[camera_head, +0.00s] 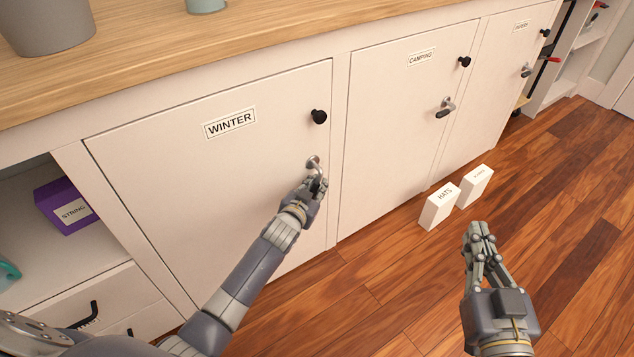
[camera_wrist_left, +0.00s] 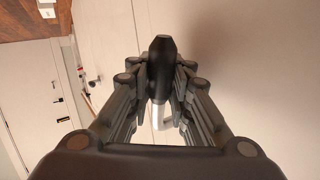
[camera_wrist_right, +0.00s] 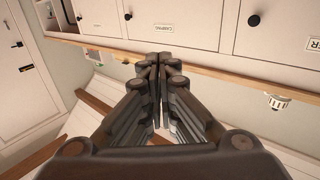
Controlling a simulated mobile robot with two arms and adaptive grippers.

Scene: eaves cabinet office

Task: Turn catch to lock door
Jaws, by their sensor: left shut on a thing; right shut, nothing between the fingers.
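The WINTER door (camera_head: 205,165) is flush in the cabinet front, with a round black knob (camera_head: 319,116) near its right edge. Below the knob is its metal catch (camera_head: 313,162), mostly hidden by my left gripper (camera_head: 316,180). In the left wrist view, the catch's black grip (camera_wrist_left: 161,60) stands between the fingers of my left gripper (camera_wrist_left: 161,75), which is shut on it. My right gripper (camera_head: 479,232) is shut and empty, above the floor at the right, away from the doors. It also shows in the right wrist view (camera_wrist_right: 161,62).
The CAMPING door (camera_head: 390,125) has a similar catch (camera_head: 445,108), its lever pointing down-left. Two white boxes, one labelled HATS (camera_head: 439,206), stand on the floor before it. A purple STRING box (camera_head: 66,207) is in the open shelf at left. Floor at right is clear.

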